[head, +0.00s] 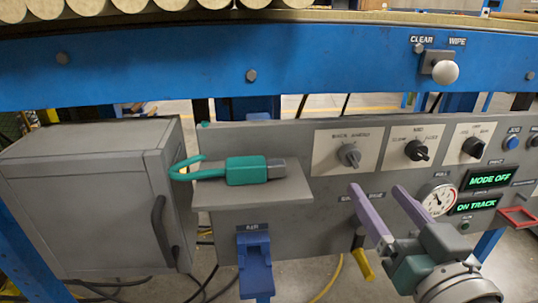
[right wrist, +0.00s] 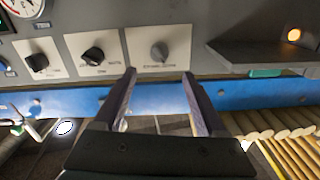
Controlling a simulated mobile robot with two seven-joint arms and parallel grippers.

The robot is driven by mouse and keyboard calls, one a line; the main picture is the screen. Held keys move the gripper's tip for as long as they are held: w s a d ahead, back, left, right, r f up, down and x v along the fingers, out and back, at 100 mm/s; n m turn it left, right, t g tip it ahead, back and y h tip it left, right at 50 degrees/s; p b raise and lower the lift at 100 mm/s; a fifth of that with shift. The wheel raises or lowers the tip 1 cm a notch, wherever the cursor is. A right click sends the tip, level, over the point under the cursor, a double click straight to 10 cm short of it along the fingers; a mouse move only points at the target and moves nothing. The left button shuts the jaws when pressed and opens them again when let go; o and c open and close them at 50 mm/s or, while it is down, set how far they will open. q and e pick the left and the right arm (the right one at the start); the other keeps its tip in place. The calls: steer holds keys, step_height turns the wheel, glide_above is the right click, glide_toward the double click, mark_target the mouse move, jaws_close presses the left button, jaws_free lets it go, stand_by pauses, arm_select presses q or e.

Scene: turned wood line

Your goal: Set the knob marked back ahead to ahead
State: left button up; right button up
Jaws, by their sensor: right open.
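The knob marked back ahead (head: 349,155) is a grey rotary knob on a pale plate, the leftmost of three on the grey panel. It also shows in the right wrist view (right wrist: 160,52), where the picture is turned over. Which word its pointer faces is too small to tell. My right gripper (head: 377,189) has two purple fingers spread apart, with nothing between them. It is below and to the right of the knob in the head view, apart from it. In the right wrist view the knob lies just beyond the fingertips, between their lines. My left gripper is not in view.
Two dark knobs (head: 417,150) (head: 473,147) sit to the right. A round gauge (head: 438,199) and green displays (head: 486,180) are close to my right arm. A shelf (head: 290,198) holding a teal tool (head: 247,170) juts out at left. A blue beam (head: 200,70) runs above.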

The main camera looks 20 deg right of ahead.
mark_target(355, 160)
steer(key=b+x, duration=0.2)
steer(key=x, duration=0.6)
steer(key=shift+w+d, duration=0.1)
steer(key=shift+w, duration=0.1)
steer(key=shift+w+d+r, duration=0.1)
steer(key=shift+w+d, duration=0.05)
steer(key=shift+w, duration=0.4)
steer(key=c, duration=0.3)
jaws_close()
